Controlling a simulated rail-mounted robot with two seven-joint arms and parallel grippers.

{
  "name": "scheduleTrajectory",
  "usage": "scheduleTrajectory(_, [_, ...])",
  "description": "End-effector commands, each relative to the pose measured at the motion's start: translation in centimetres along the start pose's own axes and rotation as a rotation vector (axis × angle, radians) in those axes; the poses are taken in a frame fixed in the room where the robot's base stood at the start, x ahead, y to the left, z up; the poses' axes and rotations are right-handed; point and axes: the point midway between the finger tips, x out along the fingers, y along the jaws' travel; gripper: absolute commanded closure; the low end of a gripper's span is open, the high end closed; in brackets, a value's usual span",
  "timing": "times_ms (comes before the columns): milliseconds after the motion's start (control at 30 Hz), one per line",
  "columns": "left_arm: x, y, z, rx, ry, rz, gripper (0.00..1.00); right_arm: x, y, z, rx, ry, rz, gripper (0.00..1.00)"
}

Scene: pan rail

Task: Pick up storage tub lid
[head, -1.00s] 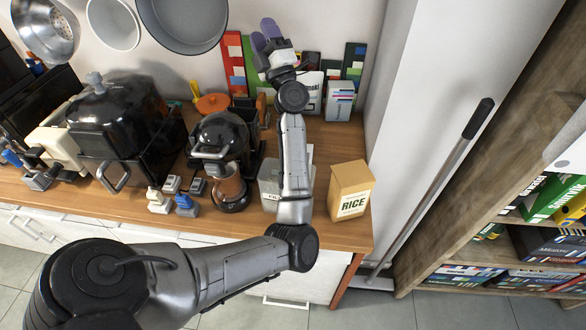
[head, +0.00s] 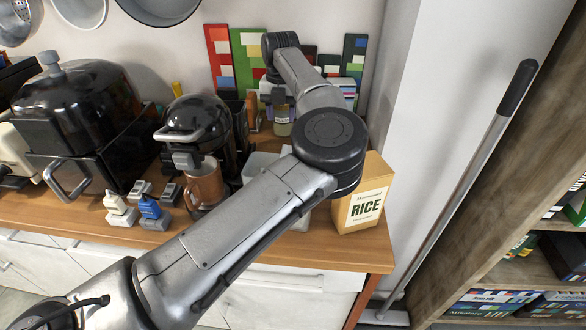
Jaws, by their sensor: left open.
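A pale grey tub (head: 258,166) stands on the wooden counter, mostly hidden behind my left arm. I cannot make out a separate lid on it; its top is largely covered by the arm. My left gripper (head: 279,100) is at the back of the counter, below the wrist and beyond the tub. It is open, but its fingers are small and partly hidden. A small jar (head: 283,125) shows close below it; I cannot tell whether they touch. My right gripper is not in view.
A rice box (head: 360,196) stands right of the tub, close to my elbow. A black coffee maker (head: 194,128) with a brown jug (head: 205,184) stands to the left.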

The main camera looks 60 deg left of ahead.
Motion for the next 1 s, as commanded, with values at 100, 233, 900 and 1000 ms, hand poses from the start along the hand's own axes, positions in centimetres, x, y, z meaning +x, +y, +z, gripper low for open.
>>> scheduleTrajectory(100, [1.9, -0.3, 0.0, -0.005, 0.005, -0.019, 0.53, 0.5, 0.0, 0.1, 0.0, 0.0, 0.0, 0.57])
scheduleTrajectory(233, [4.2, -0.4, 0.0, -0.005, 0.005, -0.018, 0.53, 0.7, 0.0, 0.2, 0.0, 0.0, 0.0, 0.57])
scheduleTrajectory(900, [9.6, -0.3, 0.2, -0.006, 0.003, -0.014, 0.53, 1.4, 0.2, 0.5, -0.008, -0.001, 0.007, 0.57])
scheduleTrajectory(1000, [10.8, -0.3, 0.5, -0.006, 0.003, -0.015, 0.53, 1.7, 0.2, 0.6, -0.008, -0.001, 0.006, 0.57])
